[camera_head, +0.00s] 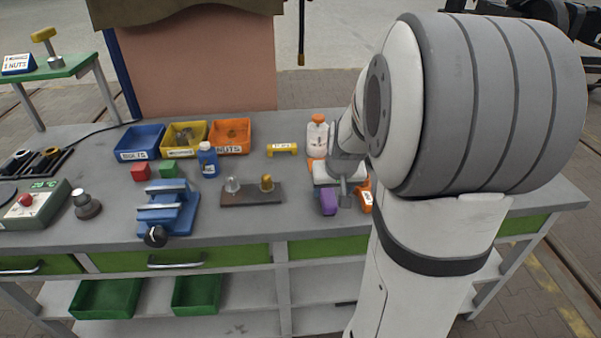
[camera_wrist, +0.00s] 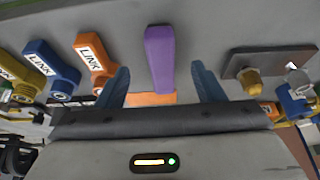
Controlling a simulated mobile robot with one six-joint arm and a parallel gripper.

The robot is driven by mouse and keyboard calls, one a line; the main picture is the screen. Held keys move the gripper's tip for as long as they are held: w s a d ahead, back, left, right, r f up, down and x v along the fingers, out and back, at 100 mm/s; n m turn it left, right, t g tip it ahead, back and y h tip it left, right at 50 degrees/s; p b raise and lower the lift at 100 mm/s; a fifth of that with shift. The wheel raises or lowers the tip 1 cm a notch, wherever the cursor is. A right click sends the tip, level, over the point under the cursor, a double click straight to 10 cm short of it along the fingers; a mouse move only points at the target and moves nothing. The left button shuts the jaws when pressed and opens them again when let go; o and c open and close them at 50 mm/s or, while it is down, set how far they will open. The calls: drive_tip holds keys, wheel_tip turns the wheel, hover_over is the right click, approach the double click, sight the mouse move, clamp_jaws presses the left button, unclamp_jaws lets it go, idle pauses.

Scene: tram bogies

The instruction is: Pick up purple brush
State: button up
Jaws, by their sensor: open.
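The purple brush (camera_head: 328,201) lies near the front edge of the grey workbench, just below my gripper in the head view. In the wrist view the purple brush (camera_wrist: 160,58) stands out as a long purple block, its lower end between the two blue fingers. My gripper (camera_wrist: 160,88) is open, with one finger on each side of the brush and a gap to each. An orange patch shows behind the brush's lower end. In the head view my arm hides much of the gripper, and the fingertips are hard to make out.
Orange (camera_wrist: 95,58), blue (camera_wrist: 50,65) and yellow link parts lie left of the brush in the wrist view. A plate with fittings (camera_head: 252,193) lies to its left in the head view. A white bottle (camera_head: 317,137) stands behind. A blue vise (camera_head: 168,207) is further left.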

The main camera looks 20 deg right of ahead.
sight(329, 199)
drive_tip(key=shift+p+x, duration=0.45)
drive_tip(key=shift+x, duration=3.35)
drive_tip(key=shift+w+r, duration=0.15)
drive_tip(key=shift+w, duration=0.05)
drive_tip(key=shift+c, duration=0.2)
drive_tip(key=c, duration=1.1)
